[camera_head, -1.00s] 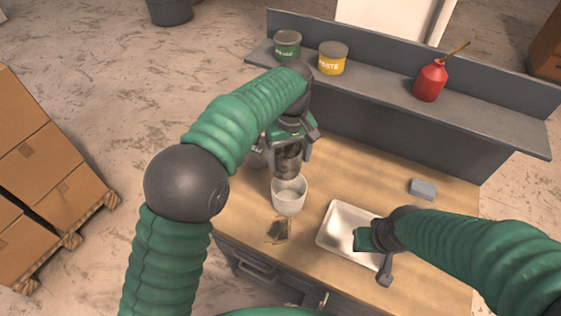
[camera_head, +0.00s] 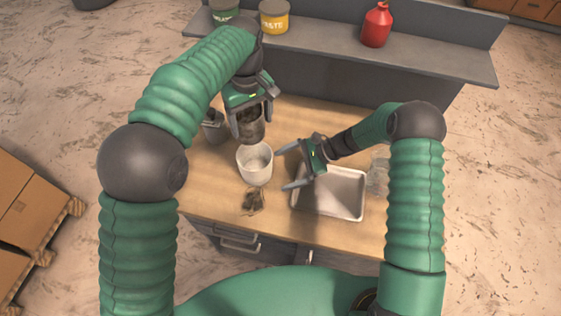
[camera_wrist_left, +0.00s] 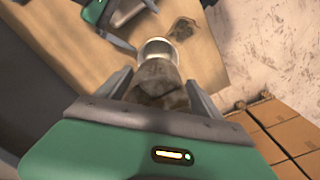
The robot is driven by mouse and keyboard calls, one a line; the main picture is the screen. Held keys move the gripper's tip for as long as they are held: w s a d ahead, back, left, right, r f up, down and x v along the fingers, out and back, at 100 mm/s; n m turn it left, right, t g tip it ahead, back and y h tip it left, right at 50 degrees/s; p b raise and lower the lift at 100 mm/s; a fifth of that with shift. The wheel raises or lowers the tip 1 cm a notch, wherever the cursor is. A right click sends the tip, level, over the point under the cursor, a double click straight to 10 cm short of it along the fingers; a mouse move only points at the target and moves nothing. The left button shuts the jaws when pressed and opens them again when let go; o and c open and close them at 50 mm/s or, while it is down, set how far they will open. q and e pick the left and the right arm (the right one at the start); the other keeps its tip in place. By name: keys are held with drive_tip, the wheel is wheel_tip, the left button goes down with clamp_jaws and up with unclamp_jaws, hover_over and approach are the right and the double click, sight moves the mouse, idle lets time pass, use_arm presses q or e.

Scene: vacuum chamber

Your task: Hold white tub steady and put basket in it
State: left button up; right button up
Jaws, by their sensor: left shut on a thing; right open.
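The white tub (camera_head: 255,172) stands upright on the wooden bench; its rim also shows in the left wrist view (camera_wrist_left: 153,45). My left gripper (camera_head: 252,122) is shut on the dark basket (camera_head: 250,130), just behind and above the tub in the head view. The basket fills the space between the fingers in the left wrist view (camera_wrist_left: 158,84), and it hides part of the tub there. My right gripper (camera_head: 283,168) is open, its fingers pointing left toward the tub's right side. A small gap seems to lie between them and the tub.
A white tray (camera_head: 345,195) lies under and right of my right gripper. A dark flat patch (camera_head: 253,201) lies in front of the tub. A grey container (camera_head: 213,127) stands left of the basket. A clear glass (camera_head: 377,176) is by the tray. A shelf (camera_head: 340,42) with cans runs behind.

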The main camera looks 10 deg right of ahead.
sight(261, 167)
use_arm(q)
drive_tip(key=shift+s+r, duration=0.1)
drive_tip(key=shift+s, duration=0.05)
use_arm(e)
drive_tip(key=shift+w+a+f+m+t+y, duration=0.3)
drive_tip(key=shift+w+f+m+t+y, duration=0.2)
drive_tip(key=shift+w+m+y, duration=0.25)
use_arm(q)
drive_tip(key=shift+s+d, duration=0.1)
drive_tip(key=shift+d, duration=0.2)
use_arm(e)
drive_tip(key=shift+w+a+f+m+t+y, duration=0.15)
drive_tip(key=shift+w+f+m+t+y, duration=0.1)
drive_tip(key=shift+w+m+t+y, duration=0.25)
drive_tip(key=shift+w+a+f, duration=0.15)
drive_tip(key=shift+w+a, duration=0.05)
drive_tip(key=shift+a, duration=0.1)
use_arm(q)
drive_tip(key=shift+a, duration=0.35)
use_arm(e)
drive_tip(key=x, duration=0.7)
drive_tip(key=shift+a, duration=0.1)
use_arm(q)
drive_tip(key=shift+d, duration=0.15)
